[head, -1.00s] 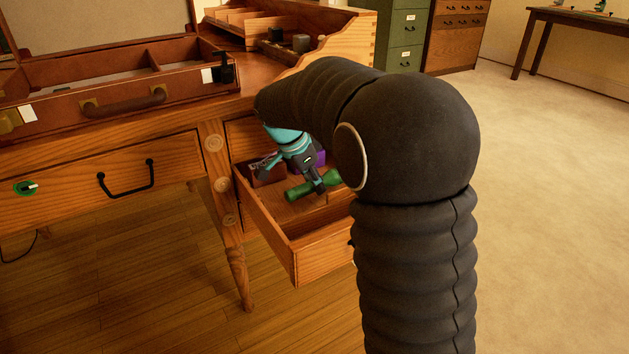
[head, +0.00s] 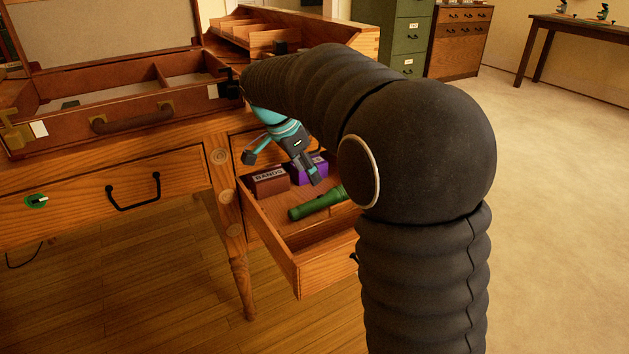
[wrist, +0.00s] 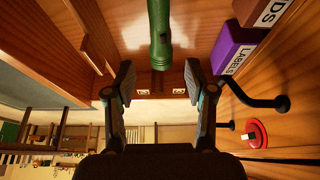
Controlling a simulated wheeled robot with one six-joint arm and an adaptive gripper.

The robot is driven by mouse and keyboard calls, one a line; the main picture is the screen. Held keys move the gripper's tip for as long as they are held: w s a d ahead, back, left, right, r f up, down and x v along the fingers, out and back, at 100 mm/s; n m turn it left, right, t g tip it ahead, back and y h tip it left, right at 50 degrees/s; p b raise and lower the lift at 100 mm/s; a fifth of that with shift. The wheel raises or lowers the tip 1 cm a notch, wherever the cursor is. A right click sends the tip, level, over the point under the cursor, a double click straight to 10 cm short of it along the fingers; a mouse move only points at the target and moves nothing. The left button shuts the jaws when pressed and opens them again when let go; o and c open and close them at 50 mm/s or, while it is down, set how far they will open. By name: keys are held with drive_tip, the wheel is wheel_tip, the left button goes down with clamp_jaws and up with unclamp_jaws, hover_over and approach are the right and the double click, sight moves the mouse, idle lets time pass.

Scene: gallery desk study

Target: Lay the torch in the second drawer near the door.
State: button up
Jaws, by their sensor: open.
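The green torch (head: 318,205) lies on the floor of the pulled-out wooden drawer (head: 296,278). My arm hides its right end in the head view. In the wrist view, the torch (wrist: 160,35) points down the picture, with its near end beyond the open fingers. My gripper (head: 283,168) is over the drawer, open and empty. In the wrist view, nothing is between the fingertips of my gripper (wrist: 158,85), and the torch is apart from them.
A brown box marked BANDS (head: 270,181) and a purple LABELS box (head: 310,167) stand at the drawer's back. An open brown case (head: 125,118) rests on the desk above. A shut drawer (head: 105,190) is at left. Clear floor (head: 560,200) lies at right.

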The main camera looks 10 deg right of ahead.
drive_tip(key=w+v, duration=0.1)
drive_tip(key=v, duration=0.3)
drive_tip(key=s+d+r+n+t+y, duration=0.1)
drive_tip(key=s+d+n, duration=0.15)
drive_tip(key=s, duration=0.55)
drive_tip(key=s+d+r+n+t+y, duration=0.1)
drive_tip(key=s+n, duration=0.3)
drive_tip(key=s, duration=0.3)
drive_tip(key=s+f+n+t+y, duration=0.1)
drive_tip(key=s+f+n, duration=0.2)
drive_tip(key=s, duration=0.4)
drive_tip(key=s+f+n+t+y, duration=0.1)
drive_tip(key=s+f+n, duration=0.3)
drive_tip(key=s, duration=0.4)
drive_tip(key=shift+d+f+n+p, duration=0.3)
drive_tip(key=shift+d+n, duration=0.1)
drive_tip(key=shift+n, duration=0.05)
drive_tip(key=shift+s+d, duration=0.1)
